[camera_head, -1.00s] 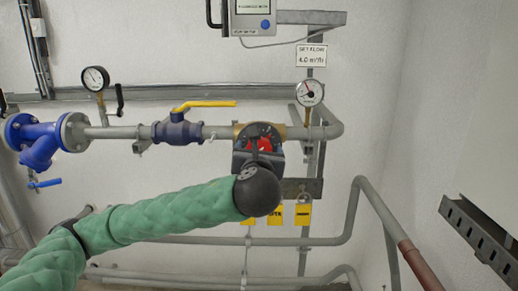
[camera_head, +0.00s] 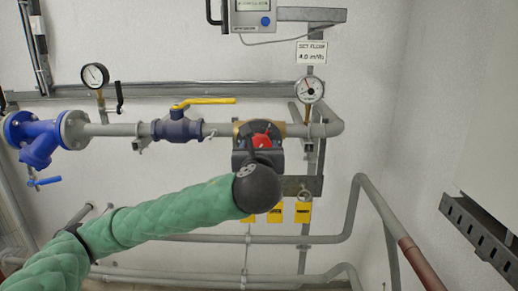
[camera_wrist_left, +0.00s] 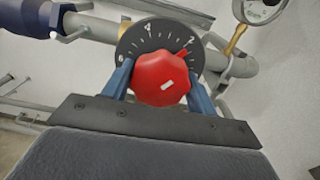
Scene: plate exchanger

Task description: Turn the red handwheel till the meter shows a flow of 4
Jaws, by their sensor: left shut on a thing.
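The red handwheel (camera_wrist_left: 160,82) sits in front of a black dial (camera_wrist_left: 128,46) marked with numbers; its red pointer is close to the 2. It also shows in the head view (camera_head: 262,142), partly covered by my left gripper (camera_head: 260,139). The blue fingers of my left gripper (camera_wrist_left: 161,84) are shut on the handwheel, one on each side. The meter (camera_head: 252,17) is at the top of the head view, cut off by the edge; its display is too small to read. My right gripper is not in view.
A sign (camera_head: 311,53) reads set flow 4.0. A round gauge (camera_head: 310,89) stands right of the valve, another gauge (camera_head: 95,75) to the left. A yellow-handled valve (camera_head: 178,128) is on the same pipe. Yellow tags (camera_head: 302,212) hang below.

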